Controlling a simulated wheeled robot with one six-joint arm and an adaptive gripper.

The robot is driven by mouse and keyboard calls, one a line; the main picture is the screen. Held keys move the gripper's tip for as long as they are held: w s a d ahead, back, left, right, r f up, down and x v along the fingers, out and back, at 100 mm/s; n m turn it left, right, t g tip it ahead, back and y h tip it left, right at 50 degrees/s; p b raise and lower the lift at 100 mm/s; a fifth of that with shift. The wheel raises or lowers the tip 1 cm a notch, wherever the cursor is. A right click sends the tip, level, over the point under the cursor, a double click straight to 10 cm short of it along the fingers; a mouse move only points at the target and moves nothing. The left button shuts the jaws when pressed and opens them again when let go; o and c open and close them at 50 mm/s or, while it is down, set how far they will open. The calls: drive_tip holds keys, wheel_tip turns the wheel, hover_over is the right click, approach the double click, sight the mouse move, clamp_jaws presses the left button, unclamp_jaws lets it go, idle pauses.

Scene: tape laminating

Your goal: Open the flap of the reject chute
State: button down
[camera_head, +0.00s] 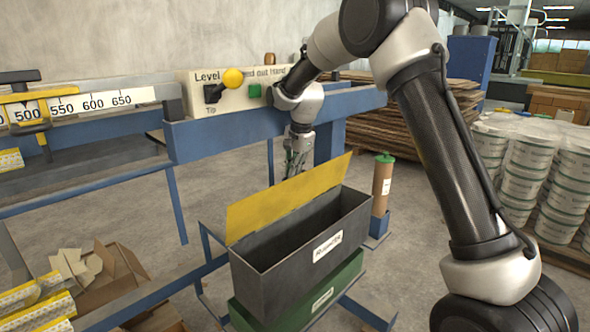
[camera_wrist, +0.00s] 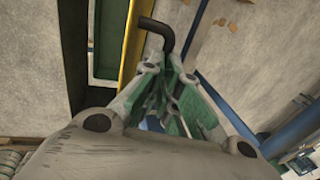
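The reject chute is a dark grey open-topped box (camera_head: 315,249) with a white label, on a low blue stand in the head view. Its yellow flap (camera_head: 285,195) stands raised along the far long edge, and the box's inside shows. In the wrist view the flap is a narrow yellow strip (camera_wrist: 131,45) seen on edge. A dark bent handle (camera_wrist: 153,26) sticks out from it. My gripper (camera_wrist: 172,72) is behind the flap, its fingers closed together around the handle's end. In the head view the flap hides the fingertips.
A green bin (camera_head: 310,302) sits under the chute. A brown tube with a green cap (camera_head: 382,185) stands at its right. A blue frame (camera_head: 225,135) carries a control box (camera_head: 232,92) with a yellow-knobbed lever. Cardboard boxes (camera_head: 115,275) lie at lower left.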

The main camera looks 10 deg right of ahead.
drive_tip(key=shift+s+d+f, duration=0.1)
drive_tip(key=shift+s+f, duration=0.2)
drive_tip(key=shift+f, duration=0.2)
drive_tip(key=shift+s+d+f, duration=0.1)
drive_tip(key=shift+s+f, duration=0.15)
drive_tip(key=shift+f, duration=0.25)
drive_tip(key=c, duration=1.7)
unclamp_jaws()
drive_tip(key=shift+c, duration=0.2)
drive_tip(key=shift+o, duration=1.1)
drive_tip(key=shift+w+f+g, duration=0.1)
drive_tip(key=shift+w+g, duration=0.05)
drive_tip(key=shift+g, duration=0.15)
drive_tip(key=shift+w, duration=0.15)
wheel_tip(320, 180, up, 12)
drive_tip(key=s+d, duration=0.1)
drive_tip(key=shift+s, duration=0.4)
drive_tip(key=shift+d, duration=0.1)
